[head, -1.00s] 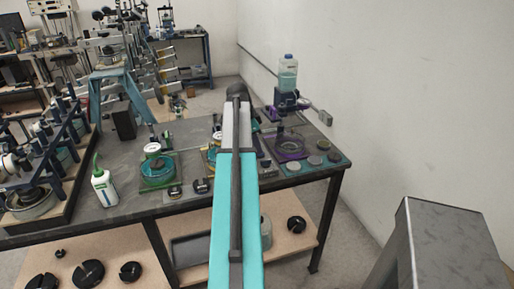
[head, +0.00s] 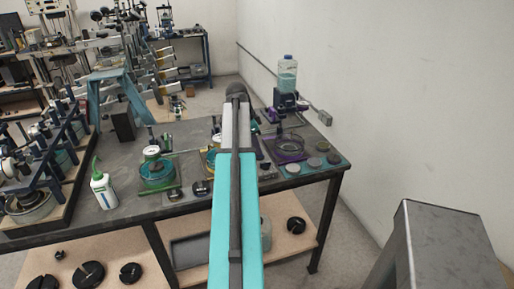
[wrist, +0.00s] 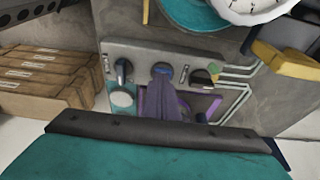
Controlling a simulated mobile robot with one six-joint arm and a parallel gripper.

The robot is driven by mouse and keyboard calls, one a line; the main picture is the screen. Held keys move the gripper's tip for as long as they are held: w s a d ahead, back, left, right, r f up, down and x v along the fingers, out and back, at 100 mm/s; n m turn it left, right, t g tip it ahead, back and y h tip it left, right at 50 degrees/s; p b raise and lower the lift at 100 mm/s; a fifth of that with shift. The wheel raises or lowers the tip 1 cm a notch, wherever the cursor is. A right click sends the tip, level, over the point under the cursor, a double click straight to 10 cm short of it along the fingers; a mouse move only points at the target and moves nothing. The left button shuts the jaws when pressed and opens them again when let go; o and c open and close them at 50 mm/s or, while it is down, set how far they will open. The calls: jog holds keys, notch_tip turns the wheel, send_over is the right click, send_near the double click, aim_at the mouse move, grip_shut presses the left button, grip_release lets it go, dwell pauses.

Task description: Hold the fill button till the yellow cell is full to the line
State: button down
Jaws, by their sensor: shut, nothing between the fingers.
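The yellow cell (head: 211,158) stands mid-bench in the head view, mostly hidden behind my arm; its fill line cannot be made out. In the wrist view a teal round vessel (wrist: 190,14) with a white dial (wrist: 252,6) is cut off at the top edge, with yellow frame parts (wrist: 285,60) beside it.
A green cell (head: 156,176) stands left of the yellow one, a purple cell (head: 290,148) right. A bottle of teal liquid (head: 287,76) stands at the back right. A white squeeze bottle (head: 103,190) is at the front left. Brown boxes (wrist: 45,80) lie left of the panel.

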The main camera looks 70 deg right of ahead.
jog(key=p+v, duration=0.1)
jog(key=v, duration=0.2)
jog(key=shift+s+d+r+p, duration=0.1)
jog(key=shift+s+r+p, duration=0.25)
jog(key=shift+r, duration=0.1)
jog(key=shift+r+b, duration=0.15)
jog(key=shift+b, duration=0.15)
jog(key=b+v, duration=0.2)
jog(key=v, duration=0.7)
jog(key=shift+w+r, duration=0.15)
jog(key=shift+r, duration=0.1)
jog(key=shift+r, duration=0.1)
